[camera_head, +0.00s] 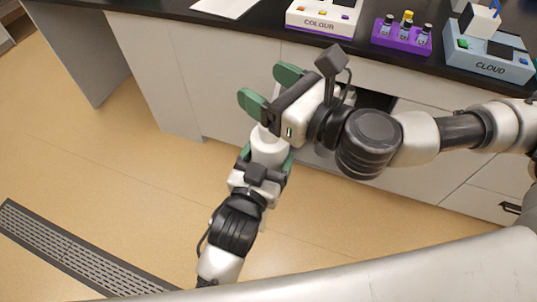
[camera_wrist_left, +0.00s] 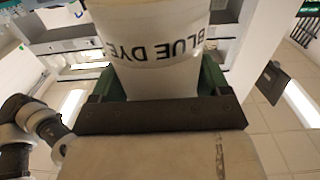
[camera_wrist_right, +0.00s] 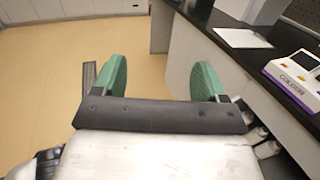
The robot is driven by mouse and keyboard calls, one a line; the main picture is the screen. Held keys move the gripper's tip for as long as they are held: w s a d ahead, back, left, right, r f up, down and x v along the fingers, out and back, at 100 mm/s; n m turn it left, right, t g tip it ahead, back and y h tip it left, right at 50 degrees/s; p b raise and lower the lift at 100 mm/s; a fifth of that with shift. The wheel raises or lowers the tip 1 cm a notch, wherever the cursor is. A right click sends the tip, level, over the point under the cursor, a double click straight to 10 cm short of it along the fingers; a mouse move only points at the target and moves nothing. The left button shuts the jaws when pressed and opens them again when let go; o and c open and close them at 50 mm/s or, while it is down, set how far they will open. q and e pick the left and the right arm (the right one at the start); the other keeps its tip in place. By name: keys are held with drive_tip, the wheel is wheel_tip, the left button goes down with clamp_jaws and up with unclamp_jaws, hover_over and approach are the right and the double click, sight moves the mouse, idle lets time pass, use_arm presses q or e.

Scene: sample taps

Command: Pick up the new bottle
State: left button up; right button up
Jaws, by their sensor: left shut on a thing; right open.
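A white bottle (camera_wrist_left: 160,50) with "BLUE DYE" in dark letters fills the top of the left wrist view. My left gripper (camera_wrist_left: 160,85) is shut on it, with green fingers on both sides. In the head view the white bottle (camera_head: 268,148) shows in my left gripper (camera_head: 266,165), in front of the cabinets and partly behind my right gripper. My right gripper (camera_head: 270,88) is open and empty, just above and beyond the bottle. Its spread green fingers also show in the right wrist view (camera_wrist_right: 160,82). I cannot tell whether the held bottle is the new one.
The dark counter (camera_head: 170,10) bears a COLOUR device (camera_head: 322,22), a purple rack (camera_head: 400,36) with several small vials, a CLOUD device (camera_head: 488,55) and a white sheet (camera_head: 226,6). White objects (camera_wrist_right: 266,148) show low under the counter. The floor at left is clear around a grating (camera_head: 75,255).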

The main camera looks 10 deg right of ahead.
drive_tip(key=shift+r, duration=0.7)
drive_tip(key=shift+d, duration=0.1)
